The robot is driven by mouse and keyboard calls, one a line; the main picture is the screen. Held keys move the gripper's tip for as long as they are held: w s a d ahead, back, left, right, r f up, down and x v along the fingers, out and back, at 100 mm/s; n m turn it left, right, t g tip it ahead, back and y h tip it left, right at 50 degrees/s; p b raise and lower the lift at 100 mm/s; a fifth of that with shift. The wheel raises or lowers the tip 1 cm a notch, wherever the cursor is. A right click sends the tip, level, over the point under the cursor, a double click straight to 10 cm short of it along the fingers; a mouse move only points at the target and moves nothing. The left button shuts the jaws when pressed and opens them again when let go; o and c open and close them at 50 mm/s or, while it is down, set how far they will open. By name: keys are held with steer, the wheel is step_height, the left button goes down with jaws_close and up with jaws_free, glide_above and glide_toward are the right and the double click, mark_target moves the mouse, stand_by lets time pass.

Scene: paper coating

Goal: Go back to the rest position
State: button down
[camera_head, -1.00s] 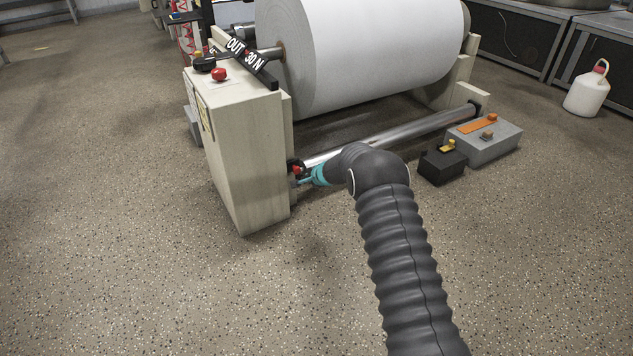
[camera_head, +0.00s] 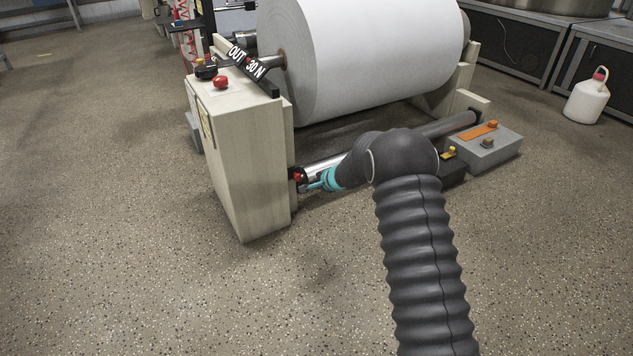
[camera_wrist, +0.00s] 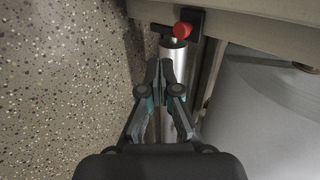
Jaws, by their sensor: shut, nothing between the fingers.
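My gripper (camera_wrist: 160,68) is shut and empty in the wrist view. Its dark fingers meet over the metal roller (camera_wrist: 172,62), close to a red knob (camera_wrist: 182,29) at the roller's end. In the head view my arm reaches up from the lower right. Its teal wrist part shows beside the left end of the roller (camera_head: 322,166), near the red knob (camera_head: 298,177) on the beige stand. The fingertips are too small to make out there. Whether the fingers touch the roller cannot be told.
A large white paper roll (camera_head: 365,50) stands behind the roller, held by the beige stand (camera_head: 245,150). A grey box (camera_head: 490,152) lies on the floor at right, with a black box partly behind my arm. A white jug (camera_head: 586,100) stands far right. The front floor is clear.

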steer(key=s+n+g, duration=0.4)
steer(key=s+g, duration=0.1)
steer(key=s, duration=1)
steer(key=s+d+r+n+t+h+p, duration=0.1)
steer(key=s+d+r+n+h+p, duration=0.1)
steer(key=s+d+r, duration=0.6)
steer(key=s+d+r+n+t+h+p, duration=0.1)
steer(key=s+d+r+p, duration=0.4)
steer(key=s+r, duration=1.2)
steer(key=s+d+r+n+t+h+p, duration=0.1)
steer(key=s+d+r+n+h+p, duration=0.1)
steer(key=s+d+r, duration=0.8)
step_height(320, 180, up, 3)
steer(key=s+n+p, duration=0.1)
steer(key=s, duration=0.1)
steer(key=shift+s+d+r+n+h+p, duration=0.15)
steer(key=shift+s+d+n+h+p, duration=0.15)
steer(key=shift+d+h+p, duration=0.1)
